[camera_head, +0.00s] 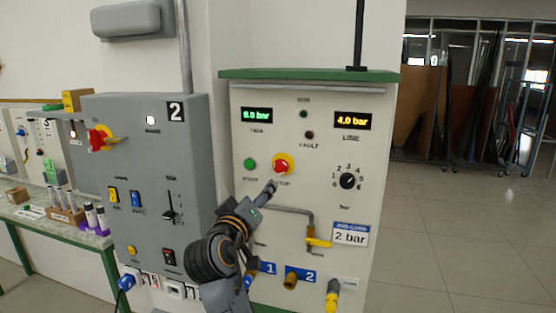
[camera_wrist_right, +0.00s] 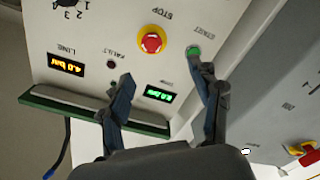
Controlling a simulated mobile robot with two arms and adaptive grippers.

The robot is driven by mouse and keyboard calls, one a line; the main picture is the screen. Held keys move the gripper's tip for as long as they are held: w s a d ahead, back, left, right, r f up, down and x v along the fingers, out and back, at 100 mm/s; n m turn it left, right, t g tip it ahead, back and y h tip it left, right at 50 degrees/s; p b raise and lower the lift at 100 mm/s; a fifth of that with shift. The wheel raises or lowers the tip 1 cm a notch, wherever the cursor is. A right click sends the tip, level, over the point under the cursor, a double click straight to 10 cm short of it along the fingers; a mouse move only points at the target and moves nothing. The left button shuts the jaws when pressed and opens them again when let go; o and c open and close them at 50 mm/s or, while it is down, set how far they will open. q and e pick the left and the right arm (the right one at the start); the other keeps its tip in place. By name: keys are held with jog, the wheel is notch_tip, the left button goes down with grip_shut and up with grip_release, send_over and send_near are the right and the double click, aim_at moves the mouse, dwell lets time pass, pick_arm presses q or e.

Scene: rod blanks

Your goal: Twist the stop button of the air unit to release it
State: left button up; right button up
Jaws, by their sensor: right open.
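The stop button (camera_head: 281,167) is a red mushroom knob on a yellow ring, on the front of the pale air unit (camera_head: 325,213). In the right wrist view, which is upside down, the stop button (camera_wrist_right: 152,41) shows beyond the fingertips, roughly centred between them. My right gripper (camera_head: 269,187) is just below the button in the head view. In the wrist view my right gripper (camera_wrist_right: 160,70) is open, its two fingers apart with nothing between them. I cannot tell exactly how far the fingertips are from the knob. My left gripper is out of view.
A green start button (camera_head: 250,164) sits left of the stop button. A dial (camera_head: 347,181) and a bent pipe with a yellow valve handle (camera_head: 318,242) are to the right and below. A grey cabinet (camera_head: 145,215) stands close on the left. Open floor (camera_head: 470,220) lies right.

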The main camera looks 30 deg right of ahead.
jog(key=r, duration=0.2)
jog(key=p, duration=0.6)
send_near(280, 167)
jog(key=shift+m+h, duration=0.3)
jog(key=x, duration=0.7)
jog(key=shift+w+d, duration=0.1)
jog(key=shift+w, duration=0.2)
jog(key=shift+w+d+f, duration=0.2)
jog(key=shift+w+d, duration=0.15)
